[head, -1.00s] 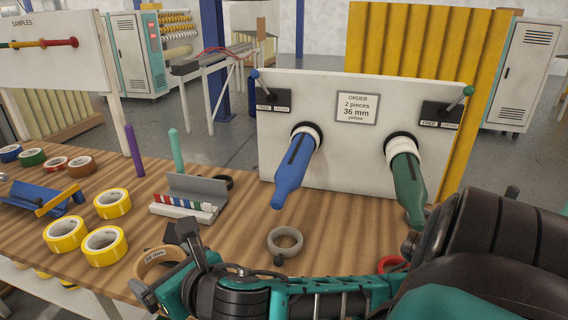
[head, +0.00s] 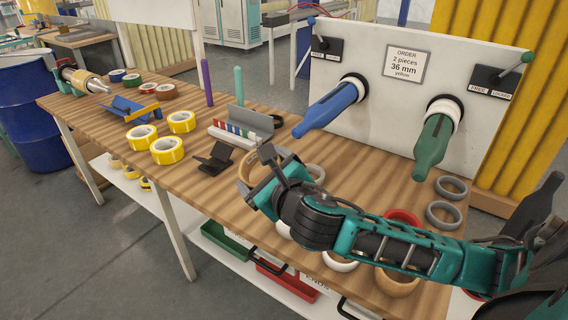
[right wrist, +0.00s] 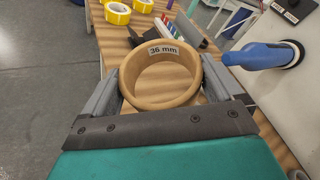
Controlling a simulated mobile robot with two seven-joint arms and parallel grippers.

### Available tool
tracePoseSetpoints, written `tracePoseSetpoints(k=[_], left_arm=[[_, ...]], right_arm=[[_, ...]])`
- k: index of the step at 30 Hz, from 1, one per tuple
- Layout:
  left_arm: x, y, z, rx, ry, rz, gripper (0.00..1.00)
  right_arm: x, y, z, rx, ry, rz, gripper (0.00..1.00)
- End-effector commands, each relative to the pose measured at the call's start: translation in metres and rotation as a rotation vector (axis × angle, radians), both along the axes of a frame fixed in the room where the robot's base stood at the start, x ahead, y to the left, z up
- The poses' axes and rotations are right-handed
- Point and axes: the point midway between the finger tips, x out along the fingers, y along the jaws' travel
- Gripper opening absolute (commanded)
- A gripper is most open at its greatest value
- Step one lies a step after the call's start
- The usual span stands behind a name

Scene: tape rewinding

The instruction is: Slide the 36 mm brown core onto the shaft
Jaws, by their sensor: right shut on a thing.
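The brown core (right wrist: 163,82) is a wide tan ring with a "36 mm" label, between the two fingers of my right gripper (right wrist: 163,92) in the right wrist view. The right gripper (head: 266,178) is shut on it. In the head view the core (head: 247,172) is partly hidden behind the gripper. Its height over the table is hard to tell. Two shafts stick out of the white panel: a blue one (head: 329,109) on the left and a green one (head: 433,147) on the right. Both are bare and apart from the core. My left gripper is out of view.
The white panel (head: 460,62) carries an order card (head: 404,65) for yellow 36 mm. Yellow tape rolls (head: 167,150), a black stand (head: 215,158) and a white holder (head: 233,134) lie left of my gripper. Grey rings (head: 443,214) lie below the green shaft.

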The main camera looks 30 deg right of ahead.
Motion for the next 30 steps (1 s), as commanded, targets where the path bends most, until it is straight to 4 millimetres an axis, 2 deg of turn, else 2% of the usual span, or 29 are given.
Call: tracePoseSetpoints(k=[1,3,6,12,19,26,30], left_arm=[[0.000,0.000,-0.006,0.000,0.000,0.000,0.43],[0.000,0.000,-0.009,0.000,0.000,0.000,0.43],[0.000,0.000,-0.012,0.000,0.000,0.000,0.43],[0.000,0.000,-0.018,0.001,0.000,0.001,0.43],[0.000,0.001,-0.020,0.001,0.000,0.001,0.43],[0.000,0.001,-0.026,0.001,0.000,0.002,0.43],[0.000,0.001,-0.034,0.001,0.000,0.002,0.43]], right_arm=[[0.010,-0.013,-0.004,-0.154,-0.034,0.020,0.64],[0.022,-0.025,-0.005,-0.374,-0.092,0.062,0.64],[0.033,-0.036,-0.007,-0.594,-0.166,0.102,0.64],[0.049,-0.052,-0.018,-0.872,-0.268,0.135,0.64],[0.056,-0.061,-0.026,-0.990,-0.317,0.139,0.63],[0.060,-0.068,-0.029,-1.008,-0.323,0.140,0.63],[0.065,-0.079,-0.030,-1.009,-0.324,0.138,0.63]])
